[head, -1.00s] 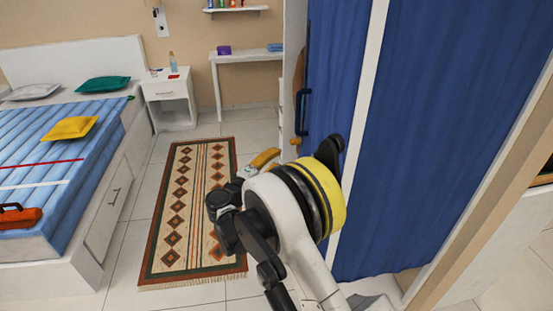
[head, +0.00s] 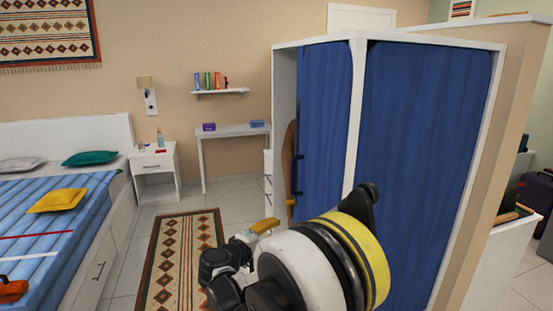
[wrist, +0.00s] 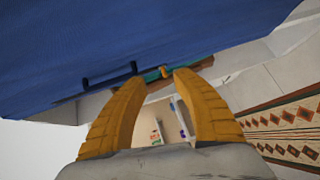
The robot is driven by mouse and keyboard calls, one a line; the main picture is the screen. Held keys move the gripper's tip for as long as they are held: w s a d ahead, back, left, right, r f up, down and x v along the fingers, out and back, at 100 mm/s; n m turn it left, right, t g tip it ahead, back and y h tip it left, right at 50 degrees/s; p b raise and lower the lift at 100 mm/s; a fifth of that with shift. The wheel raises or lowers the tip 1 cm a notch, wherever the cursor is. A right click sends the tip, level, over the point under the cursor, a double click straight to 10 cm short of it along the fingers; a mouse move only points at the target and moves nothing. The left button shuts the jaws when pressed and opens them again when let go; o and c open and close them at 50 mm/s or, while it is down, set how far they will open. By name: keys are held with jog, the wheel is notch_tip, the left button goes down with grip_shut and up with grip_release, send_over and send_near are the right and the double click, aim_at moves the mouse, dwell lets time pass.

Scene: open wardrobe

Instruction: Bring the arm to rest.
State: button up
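My gripper (head: 265,226) points away from my body, in front of the wardrobe's left side. In the wrist view its two yellow fingers (wrist: 160,77) stand apart with a gap between the tips, and nothing is held. The wardrobe (head: 357,110) is white with blue doors (head: 415,150). One blue door with a dark handle (head: 297,172) shows near the gripper in the head view. In the wrist view, a blue panel (wrist: 130,35) fills the top. Small teal and orange things show beyond the fingertips, too small to tell.
A patterned rug (head: 180,262) lies on the floor left of my arm. A bed (head: 65,225) stands at the far left, with a nightstand (head: 155,170) and a desk (head: 230,132) by the back wall. A partition edge (head: 490,200) stands at the right.

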jog(key=s+d+r+m+g+y, duration=0.2)
jog(key=s+d+r+m+g, duration=0.15)
jog(key=s+d, duration=0.5)
jog(key=s+d+r+m+g+y, duration=0.15)
jog(key=s+d+r, duration=0.25)
jog(key=s+d, duration=0.45)
jog(key=s+d+f+m+y, duration=0.1)
jog(key=s+f+m+y, duration=0.1)
jog(key=s, duration=0.8)
jog(key=s+d+f+m+g+y, duration=0.1)
jog(key=s+d+f+m+y, duration=0.1)
jog(key=s, duration=0.9)
jog(key=shift+s+d+f+m+y, duration=0.2)
jog(key=shift+m+y, duration=0.25)
jog(key=shift+m, duration=0.35)
jog(key=shift+o, duration=0.2)
jog(key=shift+w, duration=0.1)
